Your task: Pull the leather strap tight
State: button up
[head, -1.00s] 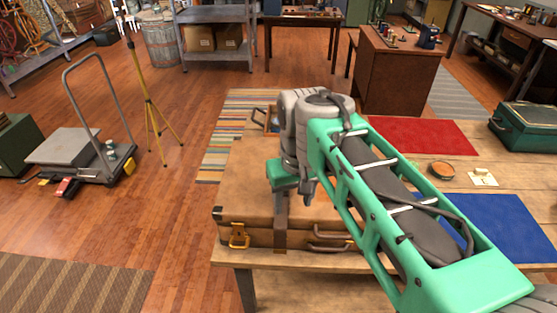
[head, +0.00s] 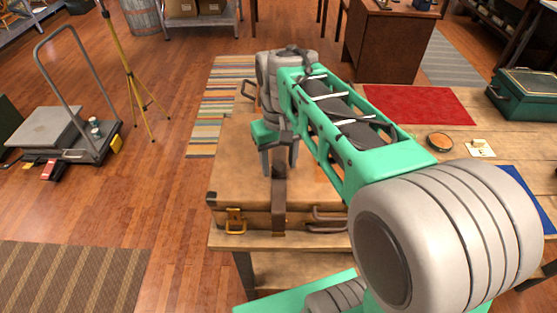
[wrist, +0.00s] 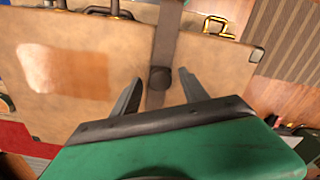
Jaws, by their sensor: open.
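A tan leather suitcase (head: 238,180) lies flat on a wooden table, with brass latches and a dark handle on its front side. A dark brown leather strap (head: 279,200) runs over its lid and down the front. In the wrist view my gripper (wrist: 165,88) is open, with one finger on each side of the strap. I cannot tell whether the fingers touch the strap.
A red mat (head: 420,105), a round tin (head: 440,141) and a green case (head: 525,95) are on the table to the right. A blue mat (head: 530,190) is partly hidden by my arm. A striped rug (head: 222,95) and a platform trolley (head: 70,135) are at left.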

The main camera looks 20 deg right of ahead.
grip_shut()
dwell(0.4)
dwell(0.9)
